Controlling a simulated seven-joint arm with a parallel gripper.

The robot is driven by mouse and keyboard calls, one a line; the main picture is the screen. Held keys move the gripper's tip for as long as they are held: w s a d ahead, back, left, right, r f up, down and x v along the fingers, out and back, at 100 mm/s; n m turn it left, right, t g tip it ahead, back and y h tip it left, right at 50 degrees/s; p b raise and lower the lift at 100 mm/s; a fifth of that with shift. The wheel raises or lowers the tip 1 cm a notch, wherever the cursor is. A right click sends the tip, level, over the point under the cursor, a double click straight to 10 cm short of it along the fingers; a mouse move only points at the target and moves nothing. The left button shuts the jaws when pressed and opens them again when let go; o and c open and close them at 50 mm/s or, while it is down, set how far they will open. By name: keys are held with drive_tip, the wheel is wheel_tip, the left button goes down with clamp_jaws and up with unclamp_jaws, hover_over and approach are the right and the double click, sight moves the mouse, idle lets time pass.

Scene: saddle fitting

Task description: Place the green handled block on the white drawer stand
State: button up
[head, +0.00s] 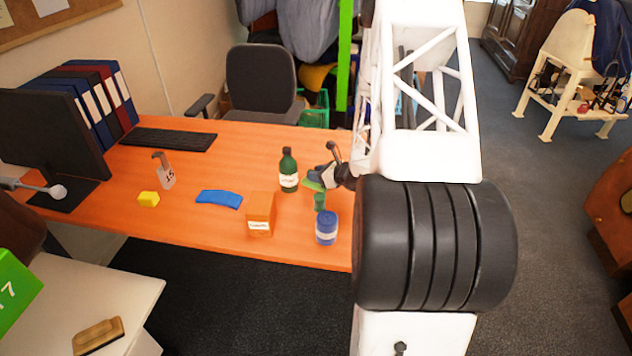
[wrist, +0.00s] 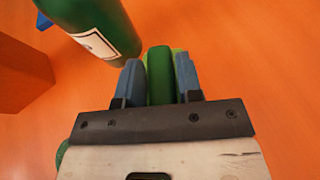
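The green handled block (head: 313,183) is on or just above the orange desk, partly hidden by my gripper (head: 325,176). In the wrist view, its dark green handle (wrist: 160,75) lies between the two blue-grey fingers of my gripper (wrist: 161,80). Both fingers appear to touch it, with lighter green showing beyond. I cannot tell whether the block is clear of the desk. A white stand (head: 128,277), which looks like the drawer stand, is at the lower left of the head view, apart from the desk. Its drawers are not clearly visible.
A green bottle (head: 288,170) stands close left of my gripper. A small green object (head: 319,202), blue can (head: 326,229) and orange box (head: 261,212) are nearer. A brown brush-like block (head: 98,336) and a green box (head: 14,290) are at the white stand.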

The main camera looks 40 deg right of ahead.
clamp_jaws()
drive_tip(key=shift+r, duration=0.2)
wheel_tip(320, 180, up, 18)
drive_tip(key=shift+f, duration=0.15)
idle(0.6)
idle(0.8)
